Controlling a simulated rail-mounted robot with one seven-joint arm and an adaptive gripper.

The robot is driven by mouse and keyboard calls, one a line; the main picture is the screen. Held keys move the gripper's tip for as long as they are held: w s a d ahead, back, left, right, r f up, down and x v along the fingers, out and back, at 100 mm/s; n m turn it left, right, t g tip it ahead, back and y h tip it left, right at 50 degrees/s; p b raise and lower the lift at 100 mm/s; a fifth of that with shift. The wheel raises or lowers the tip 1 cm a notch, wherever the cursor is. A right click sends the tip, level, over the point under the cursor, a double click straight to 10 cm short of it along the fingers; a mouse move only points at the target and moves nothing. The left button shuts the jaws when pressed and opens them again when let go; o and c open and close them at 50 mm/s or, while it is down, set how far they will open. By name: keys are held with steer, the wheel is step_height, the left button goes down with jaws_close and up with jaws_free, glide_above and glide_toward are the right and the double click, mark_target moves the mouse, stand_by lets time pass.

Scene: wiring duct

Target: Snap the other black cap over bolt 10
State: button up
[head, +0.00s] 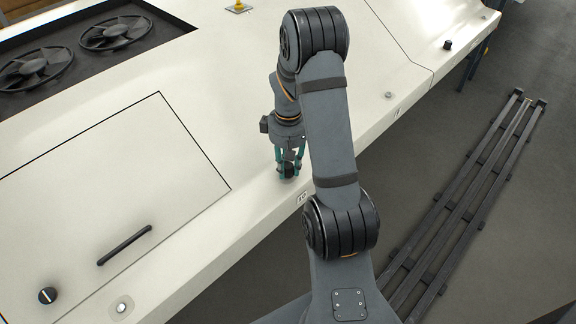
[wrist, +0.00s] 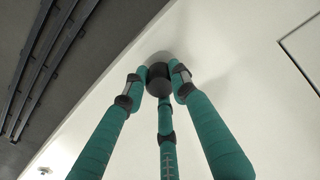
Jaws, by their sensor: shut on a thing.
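My gripper (head: 289,166) has teal fingers and is shut on a black cap (head: 287,171) low over the white panel's front strip. In the wrist view the fingertips of my gripper (wrist: 158,82) close round the cap (wrist: 158,78). A grey round patch (wrist: 160,57) shows just past the cap; I cannot tell if it is a washer or shadow. A label reading 10 (head: 303,197) is just below and right of the cap. Bolt 10 itself is not visible, hidden by the cap and fingers. Whether the cap touches or covers it cannot be told.
A bare bolt (head: 388,95) sits farther up the strip, another (head: 122,306) at lower left. A black cap-like piece (head: 447,45) stands at upper right. A handle (head: 125,245) and a knob (head: 47,295) are on the hatch. Dark rails (head: 465,205) lie on the floor.

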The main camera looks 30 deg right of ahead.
mark_target(288, 165)
steer(key=shift+f+b, duration=0.45)
steer(key=shift+f, duration=0.1)
steer(key=o, duration=0.8)
steer(key=shift+o, duration=0.2)
steer(key=shift+r, duration=0.15)
step_height(288, 165, up, 12)
step_height(288, 165, down, 12)
steer(key=shift+r+p, duration=0.2)
steer(key=shift+p, duration=0.2)
steer(key=shift+r, duration=0.15)
stand_by(0.5)
